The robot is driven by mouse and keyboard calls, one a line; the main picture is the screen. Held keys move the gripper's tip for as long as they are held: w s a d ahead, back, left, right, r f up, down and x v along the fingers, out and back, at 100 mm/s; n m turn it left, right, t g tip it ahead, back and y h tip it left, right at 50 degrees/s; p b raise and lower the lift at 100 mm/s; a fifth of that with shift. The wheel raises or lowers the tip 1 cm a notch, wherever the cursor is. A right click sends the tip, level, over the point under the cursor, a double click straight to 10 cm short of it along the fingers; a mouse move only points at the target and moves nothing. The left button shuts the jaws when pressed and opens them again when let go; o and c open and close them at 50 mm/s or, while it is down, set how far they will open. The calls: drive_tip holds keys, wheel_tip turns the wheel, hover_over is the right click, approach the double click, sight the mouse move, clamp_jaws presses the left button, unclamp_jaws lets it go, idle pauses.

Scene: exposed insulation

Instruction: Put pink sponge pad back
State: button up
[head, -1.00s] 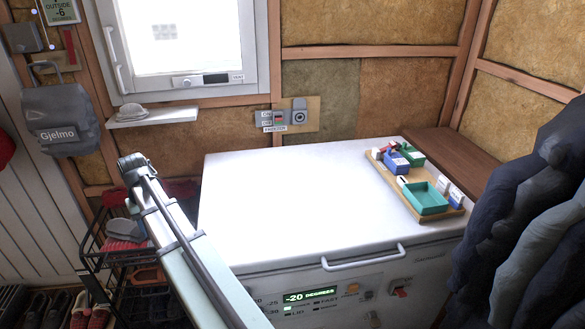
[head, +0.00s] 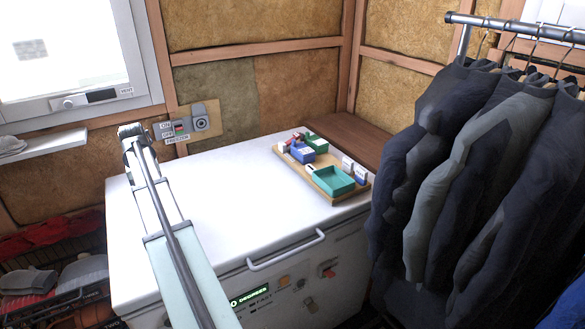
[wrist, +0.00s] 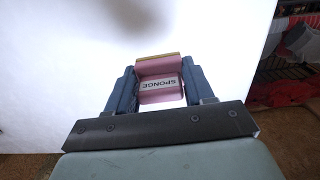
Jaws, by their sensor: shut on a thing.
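The pink sponge pad (wrist: 158,92), labelled SPONGE, is held between the two dark blue fingers of my gripper (wrist: 159,68) in the wrist view. A tan strip shows along its far edge. White surface fills the view behind it; I cannot tell the height above it. In the head view my arm reaches over the left part of the white freezer lid (head: 235,195), and the pad and fingers cannot be made out there. A wooden tray (head: 350,192) on the lid's right part holds an open teal box (head: 333,181), a blue box (head: 303,155) and small items.
Dark coats (head: 455,170) hang on a rail at the right, close to the freezer. A window and a small shelf (head: 45,145) are at the left, with a wire rack (head: 60,295) below. The lid between arm and tray is clear.

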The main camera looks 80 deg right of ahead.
drive_tip(key=s+d+r+m, duration=0.2)
drive_tip(key=s+d, duration=0.8)
drive_tip(key=d, duration=0.2)
drive_tip(key=s+d+r+m, duration=0.2)
drive_tip(key=s+d+m, duration=0.1)
drive_tip(key=s+d, duration=0.75)
drive_tip(key=s+d+r+m, duration=0.1)
drive_tip(key=s+d, duration=0.4)
drive_tip(key=s, duration=0.5)
drive_tip(key=s+d+r+m, duration=0.15)
drive_tip(key=s+d, duration=0.25)
drive_tip(key=s, duration=0.5)
drive_tip(key=s+d+m, duration=0.2)
drive_tip(key=s+d, duration=0.3)
drive_tip(key=s, duration=0.5)
drive_tip(key=shift+f, duration=4.4)
drive_tip(key=shift+f, duration=0.15)
drive_tip(key=o, duration=1)
wheel_tip(320, 180, up, 12)
drive_tip(key=shift+r, duration=0.2)
